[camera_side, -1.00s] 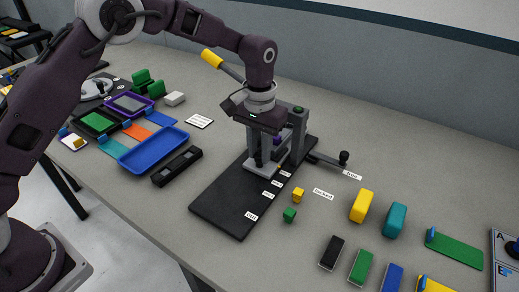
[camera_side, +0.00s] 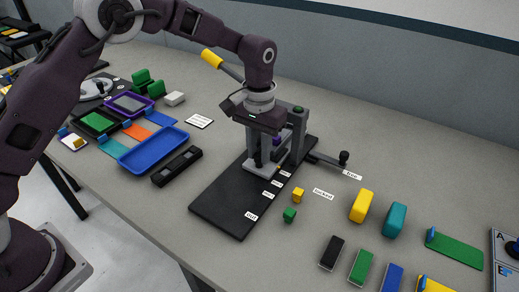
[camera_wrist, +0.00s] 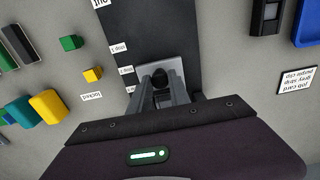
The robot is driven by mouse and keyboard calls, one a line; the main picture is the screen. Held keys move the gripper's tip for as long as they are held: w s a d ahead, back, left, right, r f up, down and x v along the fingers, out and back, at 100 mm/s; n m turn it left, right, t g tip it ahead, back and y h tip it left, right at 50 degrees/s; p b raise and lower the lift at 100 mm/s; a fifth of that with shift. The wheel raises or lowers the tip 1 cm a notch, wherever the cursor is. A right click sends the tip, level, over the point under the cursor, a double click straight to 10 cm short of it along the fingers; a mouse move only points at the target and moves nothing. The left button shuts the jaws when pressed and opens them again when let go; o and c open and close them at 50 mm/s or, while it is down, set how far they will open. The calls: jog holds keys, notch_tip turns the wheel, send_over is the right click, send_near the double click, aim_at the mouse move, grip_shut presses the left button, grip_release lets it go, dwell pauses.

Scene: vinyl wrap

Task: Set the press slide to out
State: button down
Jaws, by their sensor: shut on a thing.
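The press (camera_side: 299,135) is a grey frame with a yellow-handled lever (camera_side: 212,59), standing at the back of a long black base (camera_side: 225,207). Its press slide (camera_side: 252,171) is a light grey plate at the press end of the base, away from the end label (camera_side: 251,216), which seems to read out. The slide also shows in the wrist view (camera_wrist: 186,68). My gripper (camera_side: 260,160) points down over the slide, shut on its dark upright knob (camera_wrist: 160,76). The fingers and arm hide part of the slide and press.
The base is bare toward its front end. A yellow cube (camera_side: 298,195) and a green cube (camera_side: 289,215) lie right of it. A black holder (camera_side: 177,167) and a blue tray (camera_side: 153,151) lie left. A black-knobbed side lever (camera_side: 343,157) sticks out right.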

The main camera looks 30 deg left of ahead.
jog(key=s, duration=1.5)
jog(key=shift+s, duration=0.2)
jog(key=c, duration=1.3)
grip_release()
jog(key=shift+o, duration=0.5)
notch_tip(320, 180, up, 7)
